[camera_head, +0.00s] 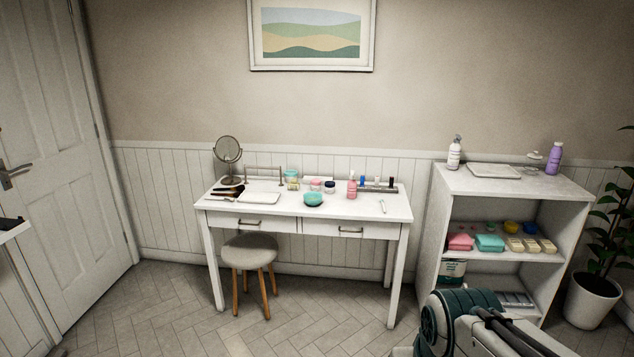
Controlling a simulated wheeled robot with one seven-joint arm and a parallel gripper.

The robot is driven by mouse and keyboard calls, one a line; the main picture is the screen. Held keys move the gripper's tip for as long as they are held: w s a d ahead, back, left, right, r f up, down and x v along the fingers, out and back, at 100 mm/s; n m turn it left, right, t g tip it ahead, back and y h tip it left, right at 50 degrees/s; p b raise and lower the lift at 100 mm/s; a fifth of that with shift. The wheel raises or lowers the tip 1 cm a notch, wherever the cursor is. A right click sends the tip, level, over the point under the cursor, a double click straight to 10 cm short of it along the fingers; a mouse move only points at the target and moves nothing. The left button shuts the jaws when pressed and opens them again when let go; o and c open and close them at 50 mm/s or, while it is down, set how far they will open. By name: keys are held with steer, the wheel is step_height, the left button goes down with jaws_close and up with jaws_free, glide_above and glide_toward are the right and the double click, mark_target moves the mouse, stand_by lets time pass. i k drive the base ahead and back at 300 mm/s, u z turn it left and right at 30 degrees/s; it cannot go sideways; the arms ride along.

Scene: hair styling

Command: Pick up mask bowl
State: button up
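A small teal bowl (313,199), which looks like the mask bowl, sits upright near the front middle of the white table (350,209). Small jars (316,185) stand just behind it, and a pink bottle (351,184) stands to its right. I cannot see what is inside the bowl. Part of my own arm shows at the bottom right, well apart from the table. My gripper is out of the picture.
A stool (249,252) stands at the table's front left. A white shelf unit (513,185) with bottles, towels and jars stands to the right, beside a potted plant (592,298). A white tray (259,197) lies left of the bowl. Floor is clear before the table's right half.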

mark_target(308, 195)
steer(key=u, duration=0.2)
steer(key=i, duration=3.35)
steer(key=u, duration=0.15)
